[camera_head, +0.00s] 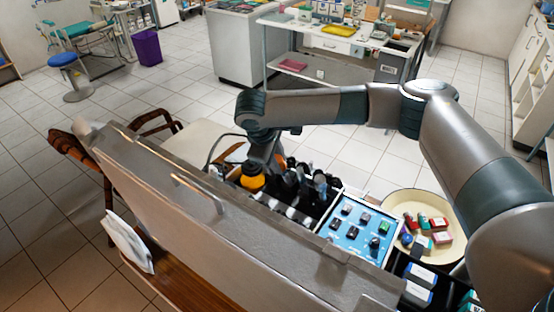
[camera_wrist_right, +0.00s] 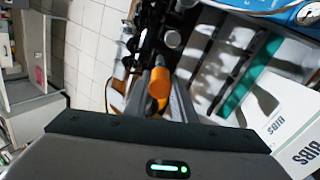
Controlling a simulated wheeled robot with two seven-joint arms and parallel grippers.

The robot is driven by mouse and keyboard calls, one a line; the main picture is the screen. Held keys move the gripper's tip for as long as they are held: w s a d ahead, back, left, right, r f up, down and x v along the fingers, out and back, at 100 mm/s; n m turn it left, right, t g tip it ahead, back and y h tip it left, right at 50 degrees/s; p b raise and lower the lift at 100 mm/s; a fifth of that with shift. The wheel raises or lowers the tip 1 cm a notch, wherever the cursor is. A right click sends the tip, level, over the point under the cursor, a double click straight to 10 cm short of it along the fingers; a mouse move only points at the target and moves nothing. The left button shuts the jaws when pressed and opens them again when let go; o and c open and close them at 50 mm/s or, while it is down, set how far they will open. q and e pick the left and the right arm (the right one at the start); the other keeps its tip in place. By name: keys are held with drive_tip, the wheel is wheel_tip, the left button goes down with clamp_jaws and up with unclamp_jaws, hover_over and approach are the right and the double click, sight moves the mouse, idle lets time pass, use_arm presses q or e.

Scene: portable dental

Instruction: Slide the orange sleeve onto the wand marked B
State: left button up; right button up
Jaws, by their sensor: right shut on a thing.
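My right gripper (camera_head: 262,158) reaches down into the open case, among dark upright handles. In the right wrist view (camera_wrist_right: 160,88) its fingers are shut on the orange sleeve (camera_wrist_right: 159,84), a short round piece. An orange-yellow round piece (camera_head: 252,182) shows just below the gripper in the head view; I cannot tell for sure whether it is the held sleeve. Dark wands or handles (camera_head: 290,182) stand in a row to the right of the gripper. No letter B can be read, so I cannot tell which wand is marked. My left gripper is out of view.
The case's large grey lid (camera_head: 235,235) stands up in front. A blue panel with small blocks (camera_head: 357,226) is right of the handles. A cream bowl (camera_head: 455,247) holds several colored pieces. White boxes (camera_wrist_right: 280,120) lie right in the wrist view. A chair is behind.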

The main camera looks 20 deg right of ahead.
drive_tip(key=shift+w+d+f, duration=0.15)
drive_tip(key=shift+d+f, duration=0.05)
drive_tip(key=shift+f, duration=0.4)
drive_tip(key=shift+f+p, duration=0.15)
drive_tip(key=shift+p, duration=0.2)
idle(1.0)
drive_tip(key=o, duration=1.1)
